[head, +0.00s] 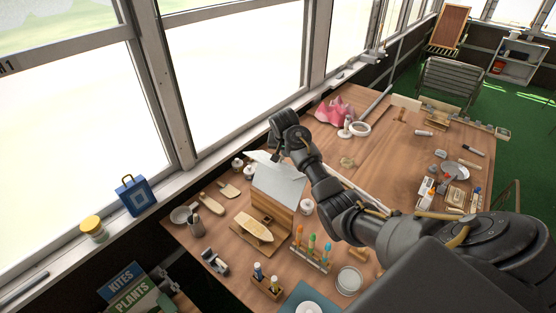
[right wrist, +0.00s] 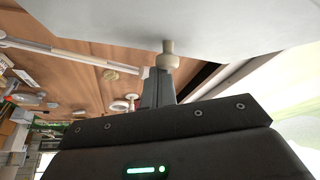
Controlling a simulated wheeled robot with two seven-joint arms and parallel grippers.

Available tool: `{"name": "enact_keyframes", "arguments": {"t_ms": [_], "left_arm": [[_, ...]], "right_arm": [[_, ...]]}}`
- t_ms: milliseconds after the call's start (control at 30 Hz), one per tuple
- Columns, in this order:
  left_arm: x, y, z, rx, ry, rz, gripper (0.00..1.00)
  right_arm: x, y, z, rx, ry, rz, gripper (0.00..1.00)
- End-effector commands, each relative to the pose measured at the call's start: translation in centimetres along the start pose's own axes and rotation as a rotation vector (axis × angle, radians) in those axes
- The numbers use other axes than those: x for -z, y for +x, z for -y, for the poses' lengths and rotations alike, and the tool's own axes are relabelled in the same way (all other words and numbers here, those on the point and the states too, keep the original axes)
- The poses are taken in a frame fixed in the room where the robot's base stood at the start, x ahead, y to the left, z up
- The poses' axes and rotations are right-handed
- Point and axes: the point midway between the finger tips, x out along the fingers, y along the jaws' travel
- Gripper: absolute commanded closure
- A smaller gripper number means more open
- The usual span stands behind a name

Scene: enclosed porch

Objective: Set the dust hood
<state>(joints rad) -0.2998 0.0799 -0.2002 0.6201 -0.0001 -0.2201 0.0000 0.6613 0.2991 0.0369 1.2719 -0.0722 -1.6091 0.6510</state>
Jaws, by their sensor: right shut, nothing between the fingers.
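A pale grey hood (head: 280,184) sits over a slatted wooden box (head: 266,212) near the window side of the table, with a flap or panel sticking out at its top left. My right gripper (head: 276,157) is shut and empty, at the hood's upper edge. In the right wrist view, a broad pale surface (right wrist: 110,20), likely the hood, fills the top. A cream knob (right wrist: 168,60) projects from it, right at the end of my finger (right wrist: 157,90); I cannot tell whether they touch. My left gripper is out of view.
A model boat hull (head: 253,228) on a stand is in front of the box. A rack of coloured-handled tools (head: 312,248), bottles (head: 266,280) and a plate (head: 349,281) stand nearby. A pink mountain-like model (head: 335,111) is behind. The table's middle right is fairly clear.

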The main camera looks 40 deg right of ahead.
Motion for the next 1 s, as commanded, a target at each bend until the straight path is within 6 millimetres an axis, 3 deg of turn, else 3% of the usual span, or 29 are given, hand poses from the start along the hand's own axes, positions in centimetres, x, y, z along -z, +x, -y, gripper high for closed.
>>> {"name": "enact_keyframes", "arguments": {"t_ms": [33, 100, 1000], "left_arm": [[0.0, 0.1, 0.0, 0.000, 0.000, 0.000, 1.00], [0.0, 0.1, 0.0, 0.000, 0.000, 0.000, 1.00], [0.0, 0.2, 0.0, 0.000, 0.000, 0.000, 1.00]], "right_arm": [[-1.1, 0.6, 0.1, -0.010, -0.010, 0.018, 1.00], [-1.4, 0.5, 0.2, -0.011, -0.010, 0.020, 1.00], [-5.0, -1.2, 2.4, -0.015, -0.012, 0.024, 1.00]]}}
